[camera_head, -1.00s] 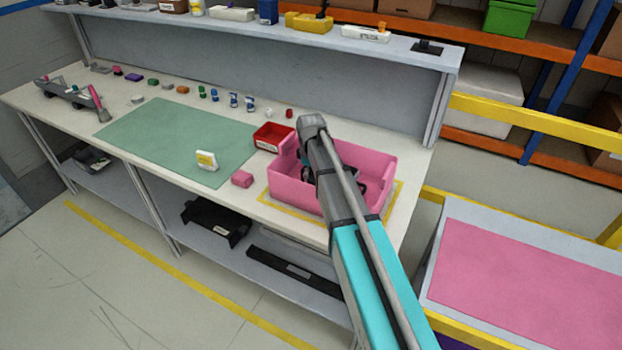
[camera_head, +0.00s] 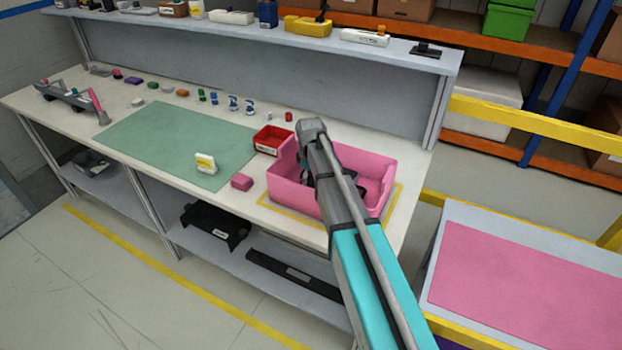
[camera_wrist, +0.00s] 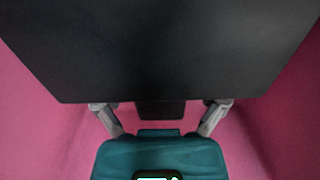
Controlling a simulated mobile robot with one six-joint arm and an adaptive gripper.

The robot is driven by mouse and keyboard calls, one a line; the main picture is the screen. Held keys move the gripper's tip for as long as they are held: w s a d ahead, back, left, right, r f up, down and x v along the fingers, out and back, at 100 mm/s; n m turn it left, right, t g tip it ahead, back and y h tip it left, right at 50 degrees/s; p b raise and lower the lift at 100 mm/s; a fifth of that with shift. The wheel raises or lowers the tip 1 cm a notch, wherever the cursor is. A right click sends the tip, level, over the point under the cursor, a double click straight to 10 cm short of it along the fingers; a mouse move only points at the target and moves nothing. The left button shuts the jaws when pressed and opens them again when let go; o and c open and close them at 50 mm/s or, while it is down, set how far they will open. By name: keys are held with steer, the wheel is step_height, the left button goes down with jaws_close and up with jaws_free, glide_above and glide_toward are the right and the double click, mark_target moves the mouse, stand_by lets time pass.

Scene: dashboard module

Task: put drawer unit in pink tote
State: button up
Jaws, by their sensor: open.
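The pink tote (camera_head: 283,188) stands on the right end of the workbench, and my arm reaches over it. My gripper (camera_wrist: 160,104) is low inside the tote, its two grey fingers spread apart. In the head view it is mostly hidden behind my arm; only small dark parts show. In the wrist view a large dark flat-faced thing, seemingly the drawer unit (camera_wrist: 160,50), fills the top, with pink tote walls on both sides. The fingertips meet its lower edge in the picture; I cannot tell whether they touch it.
A red bin (camera_head: 270,139) stands close behind the tote's left side. A pink block (camera_head: 241,182) and a white-yellow item (camera_head: 206,163) lie to the left, by the green mat (camera_head: 150,140). Several small items line the bench's back. A pink-topped cart (camera_head: 520,275) stands right.

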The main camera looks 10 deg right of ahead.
steer(key=shift+r, duration=0.15)
step_height(320, 180, up, 12)
steer(key=p, duration=1.2)
steer(key=shift+s, duration=0.1)
stand_by(0.7)
steer(key=s+d+m, duration=0.2)
steer(key=s+m, duration=0.3)
steer(key=s, duration=0.6)
steer(key=s+d+m, duration=0.2)
steer(key=s+m, duration=0.3)
steer(key=s, duration=0.7)
steer(key=shift+d+m, duration=0.35)
steer(key=shift+m, duration=0.05)
